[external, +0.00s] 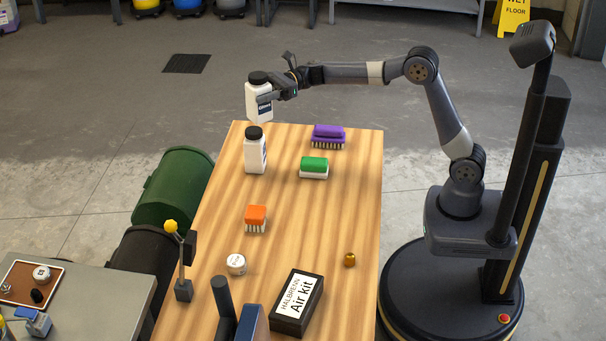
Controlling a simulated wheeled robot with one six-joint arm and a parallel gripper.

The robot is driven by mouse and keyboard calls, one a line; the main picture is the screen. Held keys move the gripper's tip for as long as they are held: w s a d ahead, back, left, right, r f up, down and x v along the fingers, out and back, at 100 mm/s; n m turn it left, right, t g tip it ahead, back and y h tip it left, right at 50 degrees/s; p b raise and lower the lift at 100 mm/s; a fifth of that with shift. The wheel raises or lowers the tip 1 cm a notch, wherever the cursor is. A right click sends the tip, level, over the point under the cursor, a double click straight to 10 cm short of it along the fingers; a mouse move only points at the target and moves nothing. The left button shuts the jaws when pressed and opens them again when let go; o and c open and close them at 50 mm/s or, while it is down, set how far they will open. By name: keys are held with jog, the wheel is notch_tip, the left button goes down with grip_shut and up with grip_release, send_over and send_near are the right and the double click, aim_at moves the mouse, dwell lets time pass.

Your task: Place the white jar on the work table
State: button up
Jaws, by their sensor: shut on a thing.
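The held jar is at the far left corner of the wooden table (290,235). Its base shows just above the table's far edge, and I cannot tell its height exactly. A second white black-lidded jar (255,156) stands upright on the table just in front of it. A small, low white round container (236,264) sits nearer on the same table.
A purple brush (328,135), green brush (314,167) and orange brush (256,218) are on the wooden table. A grey bench (95,300) holds a brown tray.

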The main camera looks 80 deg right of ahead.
jog(key=d+m+t+h, duration=0.3)
jog(key=d+m+h, duration=0.15)
jog(key=d, duration=1.65)
jog(key=shift+n+h, duration=0.25)
jog(key=shift+h, duration=0.2)
jog(key=shift+s+a+f+b, duration=0.15)
jog(key=shift+f+b, duration=0.4)
jog(key=shift+f, duration=4.65)
jog(key=shift+a+f+b, duration=0.1)
jog(key=shift+f+b, duration=0.45)
jog(key=shift+f, duration=4.65)
jog(key=shift+f, duration=0.2)
jog(key=o, duration=1.3)
jog(key=shift+o, duration=0.2)
jog(key=shift+r, duration=0.1)
jog(key=v, duration=1.2)
